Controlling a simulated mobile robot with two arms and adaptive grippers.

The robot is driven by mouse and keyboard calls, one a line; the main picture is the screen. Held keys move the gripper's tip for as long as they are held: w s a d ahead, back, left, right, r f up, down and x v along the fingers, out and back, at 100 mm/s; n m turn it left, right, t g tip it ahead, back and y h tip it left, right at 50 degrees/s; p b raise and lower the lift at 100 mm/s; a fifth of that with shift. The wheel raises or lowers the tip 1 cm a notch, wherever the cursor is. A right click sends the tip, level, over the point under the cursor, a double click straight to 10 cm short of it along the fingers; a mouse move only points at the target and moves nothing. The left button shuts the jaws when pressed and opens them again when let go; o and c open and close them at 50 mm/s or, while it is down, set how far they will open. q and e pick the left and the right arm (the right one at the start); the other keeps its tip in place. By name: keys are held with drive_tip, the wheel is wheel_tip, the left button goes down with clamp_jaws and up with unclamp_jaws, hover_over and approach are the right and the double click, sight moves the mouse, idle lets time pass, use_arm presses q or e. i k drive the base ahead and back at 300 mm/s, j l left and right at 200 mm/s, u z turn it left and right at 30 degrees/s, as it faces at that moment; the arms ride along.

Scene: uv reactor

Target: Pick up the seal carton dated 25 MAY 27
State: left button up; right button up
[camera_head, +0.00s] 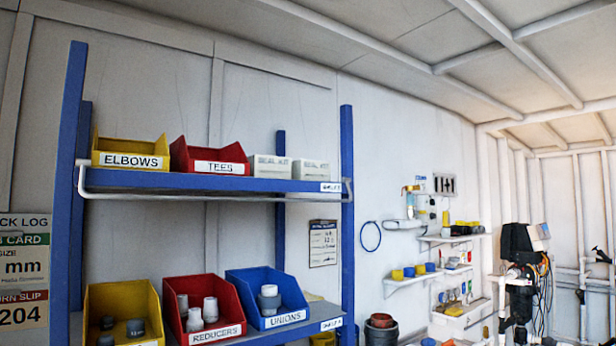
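Two pale seal kit cartons stand side by side on the upper blue shelf (215,184), at its right end. The left carton (270,169) has "SEAL KIT" on its front. The right carton (311,170) looks alike and stands close beside it. Any date on either carton is too small to read. Neither of my grippers shows in the head view.
A yellow ELBOWS bin (130,153) and a red TEES bin (209,158) stand left of the cartons. A white rail (215,198) runs along the shelf front. Yellow (122,310), red REDUCERS (209,306) and blue UNIONS (267,298) bins stand below. Blue posts (347,220) flank the rack.

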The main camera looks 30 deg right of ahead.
sight(261, 167)
drive_tip(key=l+u, duration=0.35)
drive_tip(key=i+l+u, duration=0.1)
drive_tip(key=l+u, duration=0.55)
drive_tip(key=i+j, duration=0.05)
drive_tip(key=j, duration=0.05)
